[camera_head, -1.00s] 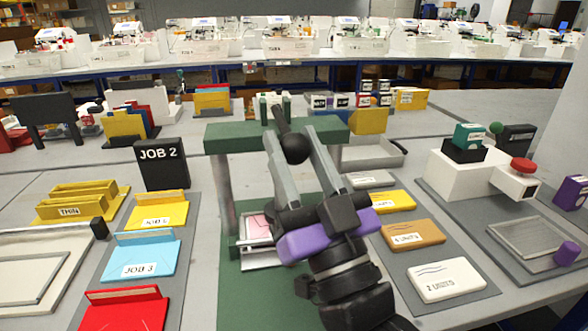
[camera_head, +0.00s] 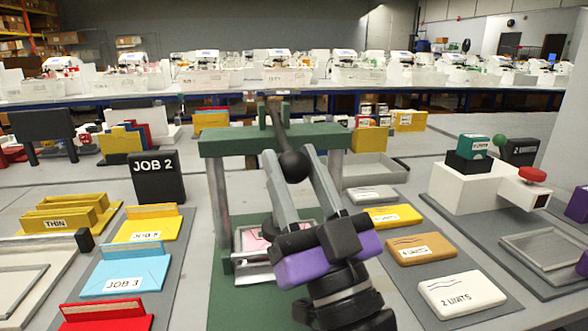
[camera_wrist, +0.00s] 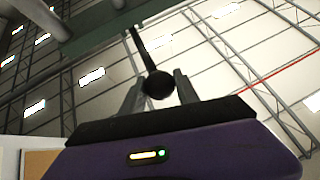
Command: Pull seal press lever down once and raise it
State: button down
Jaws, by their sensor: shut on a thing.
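The seal press (camera_head: 214,200) is a green-topped frame on grey posts over a green base. Its dark lever (camera_head: 278,122) slopes forward from the top bar and ends in a black ball knob (camera_head: 294,166). My gripper (camera_head: 291,160) has its two grey fingers on either side of the knob, shut on it. In the wrist view the knob (camera_wrist: 159,85) sits between the fingertips, with the lever (camera_wrist: 142,50) rising behind it to the green bar. A tray with a pinkish sheet (camera_head: 251,240) lies under the press, partly hidden by my arm.
To the left stand a black JOB 2 sign (camera_head: 158,177) and yellow, blue and red job folders. To the right lie labelled unit packs (camera_head: 461,293) and a white machine with a red button (camera_head: 532,174). A grey tray (camera_head: 375,172) sits behind the press.

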jog(key=shift+w+f, duration=0.1)
jog(key=shift+f, duration=0.15)
jog(key=c, duration=0.9)
grip_release()
jog(key=shift+a, duration=0.1)
jog(key=shift+c, duration=0.2)
jog(key=shift+o, duration=0.2)
jog(key=shift+r, duration=0.1)
jog(key=b+v, duration=0.3)
jog(key=v, duration=0.5)
jog(key=shift+r, duration=0.15)
